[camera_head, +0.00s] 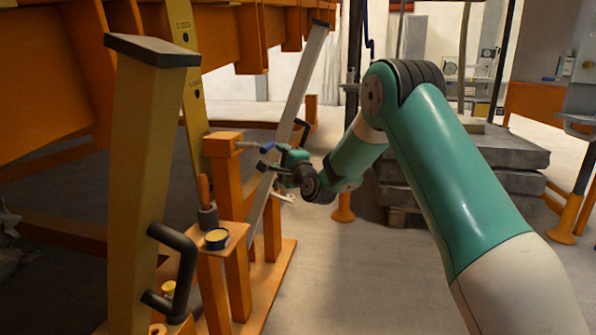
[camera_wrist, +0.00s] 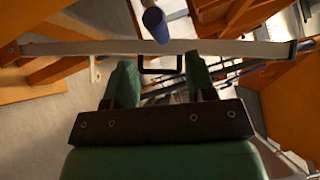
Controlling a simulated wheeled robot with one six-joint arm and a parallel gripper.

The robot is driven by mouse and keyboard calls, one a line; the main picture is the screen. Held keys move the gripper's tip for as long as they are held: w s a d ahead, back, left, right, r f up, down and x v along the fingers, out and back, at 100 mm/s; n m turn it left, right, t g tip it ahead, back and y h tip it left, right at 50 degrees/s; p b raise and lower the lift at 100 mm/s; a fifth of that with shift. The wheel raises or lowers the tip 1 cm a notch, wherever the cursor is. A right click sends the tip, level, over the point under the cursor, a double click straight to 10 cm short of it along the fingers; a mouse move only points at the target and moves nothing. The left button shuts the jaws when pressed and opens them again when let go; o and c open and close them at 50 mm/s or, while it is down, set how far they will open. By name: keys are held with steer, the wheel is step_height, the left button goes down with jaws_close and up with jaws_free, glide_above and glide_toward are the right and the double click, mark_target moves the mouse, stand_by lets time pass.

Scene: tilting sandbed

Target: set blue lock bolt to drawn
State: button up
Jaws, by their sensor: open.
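The blue lock bolt (camera_head: 267,147) shows as a small blue grip on a thin grey rod that sticks out sideways from the top of an orange post (camera_head: 222,165). In the wrist view the blue grip (camera_wrist: 155,24) is near the top, beyond my fingertips and roughly in line with the gap between them. My gripper (camera_head: 271,159) is close to the grip in the head view. In the wrist view my gripper (camera_wrist: 160,75) has its two green fingers apart with nothing held between them. I cannot tell the exact distance to the grip.
A pale leaning bar (camera_head: 292,105) with a black handle stands beside the post; the bar (camera_wrist: 90,47) crosses the wrist view. A mustard post (camera_head: 150,150) with a black handle (camera_head: 178,265) stands nearer. Stacked slabs (camera_head: 480,160) lie behind my arm.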

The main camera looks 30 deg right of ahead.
steer(key=s+f+b, duration=0.1)
steer(key=s+b, duration=0.2)
steer(key=s, duration=0.6)
steer(key=shift+s+d+f+b, duration=0.15)
steer(key=shift+s+f+b, duration=0.05)
steer(key=shift+s+b, duration=0.1)
